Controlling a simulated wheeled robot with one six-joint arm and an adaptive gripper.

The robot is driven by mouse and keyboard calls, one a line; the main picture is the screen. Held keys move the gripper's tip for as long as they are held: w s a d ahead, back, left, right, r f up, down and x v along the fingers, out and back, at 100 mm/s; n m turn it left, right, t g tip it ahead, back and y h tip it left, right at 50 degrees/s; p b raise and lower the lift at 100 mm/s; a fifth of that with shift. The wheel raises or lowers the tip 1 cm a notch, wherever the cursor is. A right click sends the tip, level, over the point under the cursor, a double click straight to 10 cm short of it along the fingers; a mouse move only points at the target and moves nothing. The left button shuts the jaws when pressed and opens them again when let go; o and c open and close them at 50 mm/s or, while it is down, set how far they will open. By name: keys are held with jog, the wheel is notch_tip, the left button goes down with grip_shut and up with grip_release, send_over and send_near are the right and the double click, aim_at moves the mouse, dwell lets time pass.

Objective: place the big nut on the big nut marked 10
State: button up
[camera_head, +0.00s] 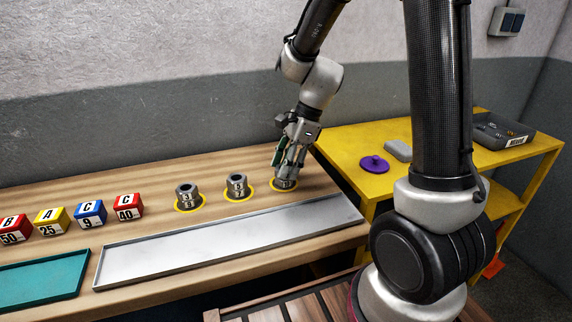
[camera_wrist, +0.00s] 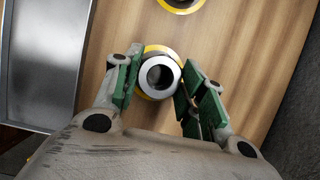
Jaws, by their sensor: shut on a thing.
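My gripper (camera_head: 288,172) points down at the right end of the row of nuts on the wooden bench. Its green-padded fingers are shut on a big grey nut (camera_wrist: 157,77), seen from above in the wrist view with its round bore facing the camera. A yellow ring (camera_wrist: 151,48) shows around it on the bench. In the head view the fingers hide most of that nut, and its number cannot be read. I cannot tell whether another nut sits beneath it. Two grey nut pieces with number labels, one in the middle (camera_head: 237,187) and one at left (camera_head: 188,197), stand upright on yellow rings.
A long metal tray (camera_head: 230,243) lies in front of the nuts. Several coloured lettered blocks (camera_head: 90,213) and a teal tray (camera_head: 45,275) are at left. A yellow table (camera_head: 350,150) at right holds a purple knobbed disc (camera_head: 374,163) and a dark bin (camera_head: 503,133).

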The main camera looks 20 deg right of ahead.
jog(key=shift+f, duration=0.1)
jog(key=o, duration=1.1)
jog(key=shift+o, duration=0.2)
jog(key=v, duration=1.1)
jog(key=s+d+r+n+t+h, duration=0.2)
jog(key=s+d+n, duration=0.3)
jog(key=s+n, duration=0.4)
jog(key=s+d+r+n+t+h, duration=0.2)
jog(key=s+d+r+n, duration=0.2)
jog(key=s+n, duration=0.5)
jog(key=shift+s+d, duration=0.5)
jog(key=shift+d, duration=0.15)
jog(key=shift+r, duration=0.1)
